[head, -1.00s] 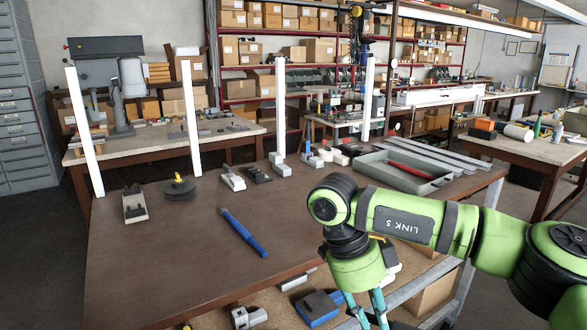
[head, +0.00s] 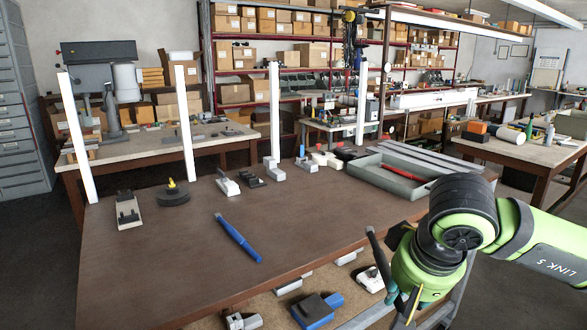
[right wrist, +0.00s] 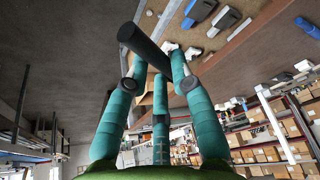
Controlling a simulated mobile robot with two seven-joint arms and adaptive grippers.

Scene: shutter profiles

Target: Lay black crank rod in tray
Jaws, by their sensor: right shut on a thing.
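The black crank rod (head: 376,248) is a dark cylinder held at a tilt in my right gripper (head: 392,262), off the table's right front edge. In the right wrist view, the teal fingers of the gripper (right wrist: 157,66) close around the black rod (right wrist: 140,42), and one end sticks out beyond them. The grey-green tray (head: 380,182) lies on the brown table at the back right, beyond the gripper and apart from the rod. A red rod-like piece (head: 403,172) lies in it. My left gripper is not in view.
A blue pen-like tool (head: 238,238) lies mid-table. A black disc with a yellow knob (head: 173,194) and small grey fixtures (head: 228,184) stand further back. White upright posts (head: 275,110) rise behind. The table's right half before the tray is clear.

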